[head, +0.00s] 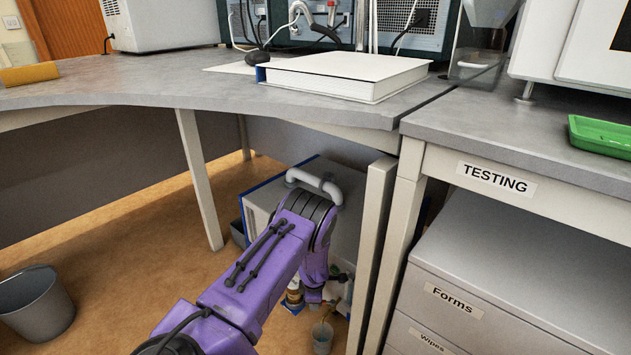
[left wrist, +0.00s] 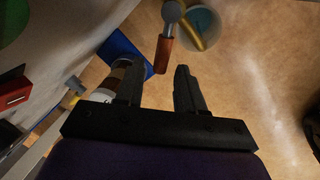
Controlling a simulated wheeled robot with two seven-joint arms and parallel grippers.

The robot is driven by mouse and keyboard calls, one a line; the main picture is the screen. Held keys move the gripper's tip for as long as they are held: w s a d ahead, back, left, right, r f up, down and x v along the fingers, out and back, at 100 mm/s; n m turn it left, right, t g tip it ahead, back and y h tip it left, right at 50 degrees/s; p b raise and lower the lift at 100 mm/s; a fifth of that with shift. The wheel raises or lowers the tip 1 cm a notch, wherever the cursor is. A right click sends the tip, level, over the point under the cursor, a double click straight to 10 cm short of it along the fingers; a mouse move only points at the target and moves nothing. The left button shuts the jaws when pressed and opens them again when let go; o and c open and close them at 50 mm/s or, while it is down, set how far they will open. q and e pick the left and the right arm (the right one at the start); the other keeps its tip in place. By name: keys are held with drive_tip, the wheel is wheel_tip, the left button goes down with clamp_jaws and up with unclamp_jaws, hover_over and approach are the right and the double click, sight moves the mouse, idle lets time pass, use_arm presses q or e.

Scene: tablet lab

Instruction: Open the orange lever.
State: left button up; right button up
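The orange lever (left wrist: 164,54) shows in the left wrist view as a short orange-red handle below a round grey metal end. My left gripper (left wrist: 160,72) is open, with two dark fingers apart. The lever's lower end shows in the gap between the fingertips, and I see no finger closed on it. I cannot tell how far beyond the tips it lies. In the head view my purple left arm reaches down under the bench in front of a grey cabinet-like machine (head: 346,178). The lever cannot be made out clearly there. My right gripper is not in view.
A cup (head: 322,336) stands low near the wrist; a round container also shows by the lever (left wrist: 203,22). A white-and-brown bottle (left wrist: 104,88) is close to the left finger, near a blue piece (left wrist: 118,47). A bench leg (head: 372,250) stands right of the arm.

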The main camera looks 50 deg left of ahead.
use_arm(q)
wheel_tip(320, 180, up, 10)
drive_tip(key=s+d+p, duration=0.1)
drive_tip(key=p, duration=0.3)
drive_tip(key=shift+s+d+r, duration=0.15)
drive_tip(key=shift+s+d, duration=0.05)
drive_tip(key=shift+d, duration=0.05)
